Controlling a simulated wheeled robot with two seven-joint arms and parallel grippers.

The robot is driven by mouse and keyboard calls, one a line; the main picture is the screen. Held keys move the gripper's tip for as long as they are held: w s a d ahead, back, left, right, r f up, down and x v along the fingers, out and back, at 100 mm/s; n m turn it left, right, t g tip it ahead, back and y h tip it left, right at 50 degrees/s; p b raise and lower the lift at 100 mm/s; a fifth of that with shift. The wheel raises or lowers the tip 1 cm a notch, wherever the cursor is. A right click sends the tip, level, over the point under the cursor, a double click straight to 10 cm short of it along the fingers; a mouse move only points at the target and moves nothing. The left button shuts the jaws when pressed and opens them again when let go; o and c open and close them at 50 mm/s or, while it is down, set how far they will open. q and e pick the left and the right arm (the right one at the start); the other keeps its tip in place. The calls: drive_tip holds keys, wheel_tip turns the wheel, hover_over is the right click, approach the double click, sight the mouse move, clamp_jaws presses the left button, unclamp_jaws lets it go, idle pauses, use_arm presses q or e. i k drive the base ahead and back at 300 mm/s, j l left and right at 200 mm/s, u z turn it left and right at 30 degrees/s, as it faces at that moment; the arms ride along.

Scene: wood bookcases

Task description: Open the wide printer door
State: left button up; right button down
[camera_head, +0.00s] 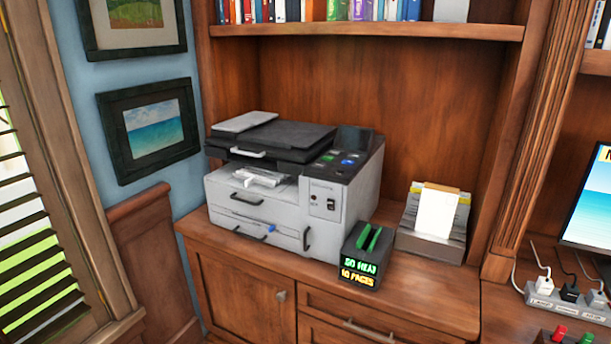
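A grey and white printer (275,185) with a dark scanner lid stands on the wooden cabinet top in the bookcase alcove. Its front has a wide upper panel (252,197) with a small dark handle, and a lower panel (242,226) with a dark handle and a blue tab. A narrower panel with an upright dark handle (307,239) is at the front right corner. The panels look closed. A control panel with coloured buttons (347,160) is on top at the right. Neither of my grippers shows in the head view.
A small black box (361,262) with green slots and lit text stands close to the printer's front right. A paper holder (433,222) is to its right. A power strip (567,301) and a monitor (592,205) are at the far right. A book shelf (370,31) is above.

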sight(286, 214)
drive_tip(key=i+j+z, duration=0.1)
drive_tip(key=i+j, duration=0.4)
drive_tip(key=j, duration=0.25)
drive_tip(key=i+j+z, duration=0.15)
drive_tip(key=i+j, duration=0.15)
